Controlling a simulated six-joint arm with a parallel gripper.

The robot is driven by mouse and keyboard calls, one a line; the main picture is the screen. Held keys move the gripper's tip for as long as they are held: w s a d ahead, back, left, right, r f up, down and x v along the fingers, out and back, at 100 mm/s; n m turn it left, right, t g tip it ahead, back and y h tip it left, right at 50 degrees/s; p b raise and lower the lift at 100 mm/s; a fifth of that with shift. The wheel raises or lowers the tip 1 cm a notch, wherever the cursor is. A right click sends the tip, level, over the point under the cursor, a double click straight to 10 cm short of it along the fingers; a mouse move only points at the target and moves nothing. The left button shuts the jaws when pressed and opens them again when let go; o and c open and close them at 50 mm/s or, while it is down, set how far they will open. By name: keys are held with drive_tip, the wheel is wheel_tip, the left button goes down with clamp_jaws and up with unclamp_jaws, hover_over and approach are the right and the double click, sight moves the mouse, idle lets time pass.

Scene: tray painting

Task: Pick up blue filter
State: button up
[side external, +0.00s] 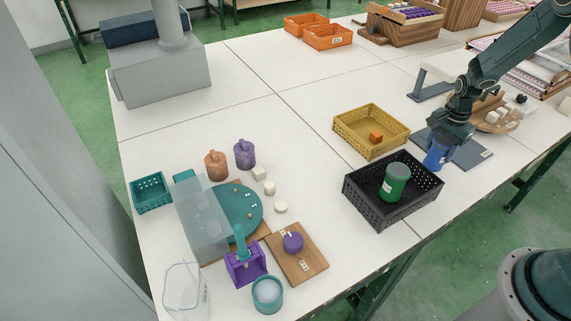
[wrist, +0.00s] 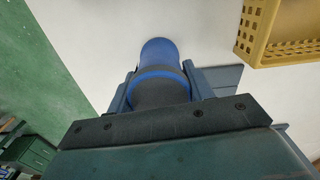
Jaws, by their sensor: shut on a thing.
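The blue filter (side external: 436,155) is a blue cylinder at the right of the table in the side external view, upright over a dark blue-grey mat (side external: 474,152). My gripper (side external: 446,138) is above it and shut on its upper part. In the wrist view the blue filter (wrist: 160,58) sits between the two fingers of my gripper (wrist: 160,85), with a dark grey band nearest me. I cannot tell whether its base touches the mat.
A black crate (side external: 358,203) holding a green cylinder (side external: 394,182) stands just left of the filter. A yellow crate (side external: 352,137) with an orange block is behind it. A round wooden board (side external: 507,126) with small blocks lies to the right. The table centre is clear.

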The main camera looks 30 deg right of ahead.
drive_tip(key=shift+r, duration=0.15)
wheel_tip(320, 180, up, 20)
idle(0.7)
idle(0.5)
